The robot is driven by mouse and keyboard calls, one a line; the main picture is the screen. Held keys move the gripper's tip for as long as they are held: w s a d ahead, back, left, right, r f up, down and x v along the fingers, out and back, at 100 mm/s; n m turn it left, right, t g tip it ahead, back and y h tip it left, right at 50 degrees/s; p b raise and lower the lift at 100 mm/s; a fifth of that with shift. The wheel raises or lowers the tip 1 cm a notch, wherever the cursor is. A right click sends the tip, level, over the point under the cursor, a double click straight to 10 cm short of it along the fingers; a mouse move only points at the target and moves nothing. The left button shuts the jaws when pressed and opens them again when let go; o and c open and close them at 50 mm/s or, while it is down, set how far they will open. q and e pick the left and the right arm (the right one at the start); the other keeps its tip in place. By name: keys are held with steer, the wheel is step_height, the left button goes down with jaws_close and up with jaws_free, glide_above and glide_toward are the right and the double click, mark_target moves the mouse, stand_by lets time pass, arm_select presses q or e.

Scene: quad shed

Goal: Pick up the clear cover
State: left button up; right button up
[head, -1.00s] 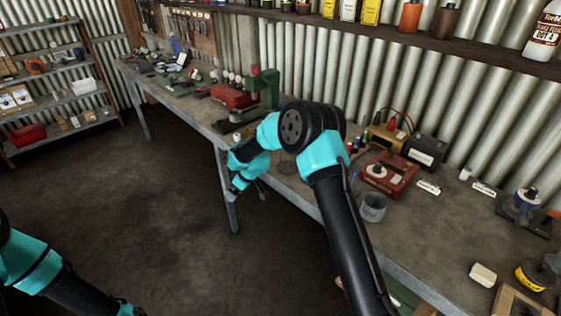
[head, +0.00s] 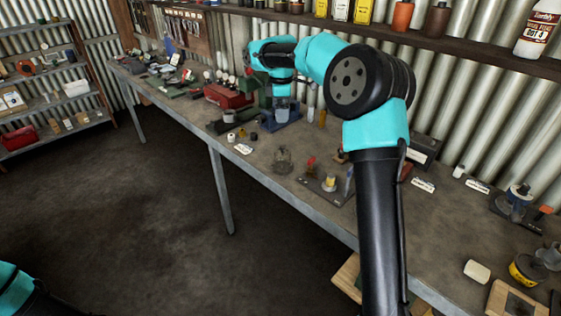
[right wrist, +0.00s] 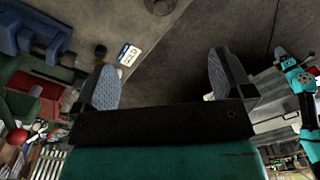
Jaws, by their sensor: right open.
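The clear cover (head: 283,160) is a small see-through dome standing on the workbench, near its front edge, in the head view. My right gripper (head: 283,104) is behind it, above the bench by a blue stand, and apart from the cover. In the right wrist view the two fingers of my right gripper (right wrist: 162,82) are spread wide with nothing between them. A round object cut by the top edge there may be the cover; I cannot tell. My left gripper is out of view.
The blue stand (head: 281,119) and a red toolbox (head: 230,96) are near the right gripper. A white label (head: 243,149) lies left of the cover. A dark plate (head: 328,186) with small items lies to its right. A shelf (head: 460,35) runs above the bench.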

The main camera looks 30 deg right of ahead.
glide_toward(282, 152)
steer(key=f, duration=0.5)
steer(key=shift+w+f, duration=0.1)
steer(key=shift+w, duration=0.25)
steer(key=shift+s+d+f, duration=0.1)
steer(key=shift+f, duration=1.2)
steer(key=shift+s+d+f, duration=0.1)
steer(key=shift+f, duration=1.2)
steer(key=c, duration=1)
